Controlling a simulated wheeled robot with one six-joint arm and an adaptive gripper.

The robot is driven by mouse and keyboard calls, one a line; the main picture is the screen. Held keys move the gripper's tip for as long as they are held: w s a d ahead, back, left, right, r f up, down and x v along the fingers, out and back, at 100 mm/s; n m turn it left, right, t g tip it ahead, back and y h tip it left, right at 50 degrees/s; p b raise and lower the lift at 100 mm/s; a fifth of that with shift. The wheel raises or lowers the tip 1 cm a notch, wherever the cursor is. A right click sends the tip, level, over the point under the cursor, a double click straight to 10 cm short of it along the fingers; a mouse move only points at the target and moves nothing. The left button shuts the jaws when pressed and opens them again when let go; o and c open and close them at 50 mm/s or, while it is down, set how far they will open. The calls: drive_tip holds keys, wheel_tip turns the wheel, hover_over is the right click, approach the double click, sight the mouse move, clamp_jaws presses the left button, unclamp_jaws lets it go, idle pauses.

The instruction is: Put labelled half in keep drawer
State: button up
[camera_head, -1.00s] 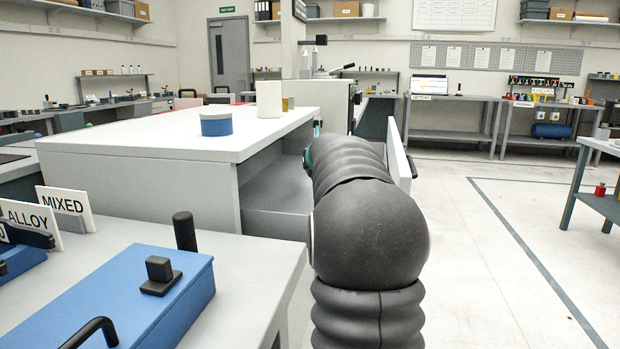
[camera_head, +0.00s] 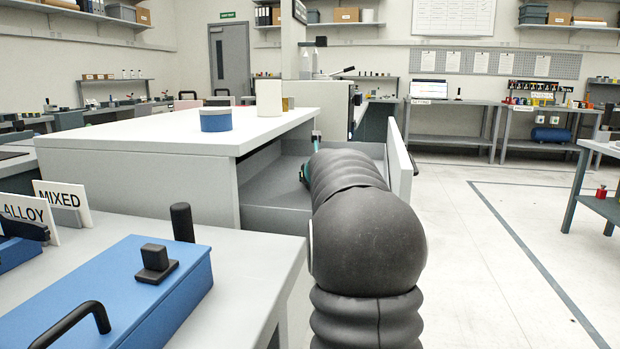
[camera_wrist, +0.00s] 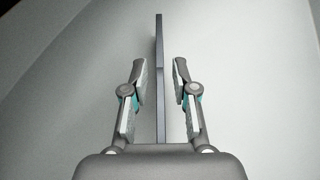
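My gripper (camera_wrist: 160,66) points down in the wrist view, its two fingers spread apart. A thin dark grey bar, seemingly the specimen half (camera_wrist: 161,105), lies lengthwise between the fingers, with a visible gap on each side. No label can be read on it. A pale grey surface is below it. In the head view my arm reaches into an open grey drawer (camera_head: 270,214) of the white-topped cabinet. Only a teal bit of my gripper (camera_head: 304,173) shows there; the fingers and the bar are hidden behind the arm and drawer side.
A blue-and-white round container (camera_head: 216,120) and a cream cylinder (camera_head: 269,98) stand on the cabinet top. In front left, a blue box (camera_head: 120,290) with a black handle sits near the MIXED sign (camera_head: 62,200).

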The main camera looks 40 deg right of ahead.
drive_tip(key=shift+r, duration=0.2)
drive_tip(key=p+v, duration=0.1)
drive_tip(key=v, duration=1.1)
